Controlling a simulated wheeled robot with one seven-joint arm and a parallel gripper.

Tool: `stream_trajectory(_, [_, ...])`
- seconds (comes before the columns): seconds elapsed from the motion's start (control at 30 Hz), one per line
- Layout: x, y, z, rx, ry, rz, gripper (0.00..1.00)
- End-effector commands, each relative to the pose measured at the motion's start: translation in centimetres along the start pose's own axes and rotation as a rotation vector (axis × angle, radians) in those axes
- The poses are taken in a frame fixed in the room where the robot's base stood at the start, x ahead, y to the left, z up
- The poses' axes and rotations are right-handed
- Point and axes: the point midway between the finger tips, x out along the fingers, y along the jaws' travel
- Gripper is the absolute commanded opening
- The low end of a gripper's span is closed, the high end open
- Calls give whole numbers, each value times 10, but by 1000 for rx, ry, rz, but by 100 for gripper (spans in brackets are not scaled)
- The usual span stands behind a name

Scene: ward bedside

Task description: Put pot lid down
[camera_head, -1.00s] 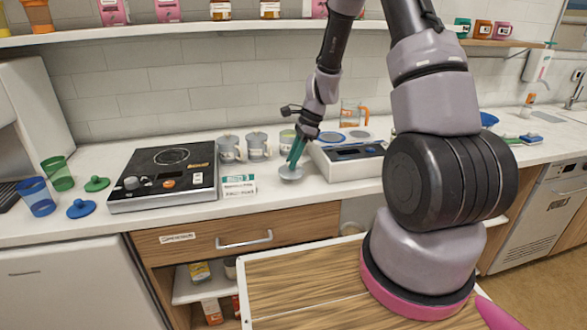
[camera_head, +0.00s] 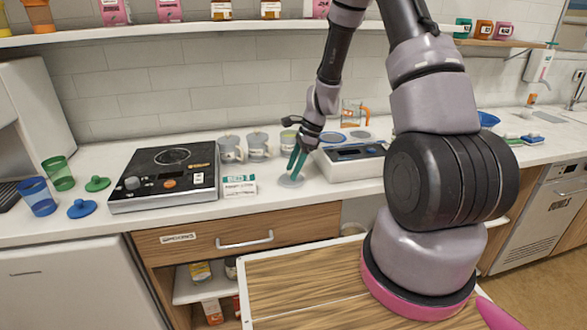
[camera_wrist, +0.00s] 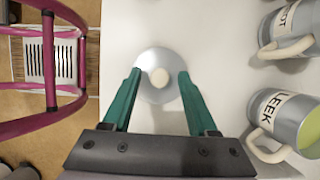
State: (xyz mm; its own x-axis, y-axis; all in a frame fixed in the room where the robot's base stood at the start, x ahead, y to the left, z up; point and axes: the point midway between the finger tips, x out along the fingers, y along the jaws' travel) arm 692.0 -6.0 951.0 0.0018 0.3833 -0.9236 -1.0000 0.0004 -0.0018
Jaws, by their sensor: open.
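The pot lid is a grey disc (camera_wrist: 152,60) with a pale round knob, lying flat on the white counter in the wrist view. It also shows as a grey disc (camera_head: 289,182) in the head view, in front of the grey scale-like device. My gripper (camera_wrist: 160,75) is open, its two green fingers apart on either side of the knob and not touching it. In the head view my gripper (camera_head: 297,168) points down just above the lid. The contact between lid and counter is partly hidden by the fingers.
A grey pot marked LEEK (camera_wrist: 285,120) and another grey pot (camera_wrist: 288,35) stand to the right in the wrist view. In the head view a hot plate (camera_head: 165,178) and a small labelled box (camera_head: 239,187) are left of the lid. The scale-like device (camera_head: 350,158) is close on the right.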

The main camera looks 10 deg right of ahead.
Motion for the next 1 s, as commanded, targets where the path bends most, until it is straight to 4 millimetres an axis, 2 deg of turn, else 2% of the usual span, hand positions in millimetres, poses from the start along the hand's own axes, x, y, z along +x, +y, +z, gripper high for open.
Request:
stream_trajectory(0.17, [-21,-1,1,-2,1,-4,59])
stream_trajectory(0.5, [-92,-1,1,0,1,-5,59])
stream_trajectory(0.83, [-132,2,5,-31,5,-15,59])
stream_trajectory(0.93, [-159,9,17,-120,22,-51,59])
stream_trajectory(1.0, [-185,20,29,-216,44,-87,59])
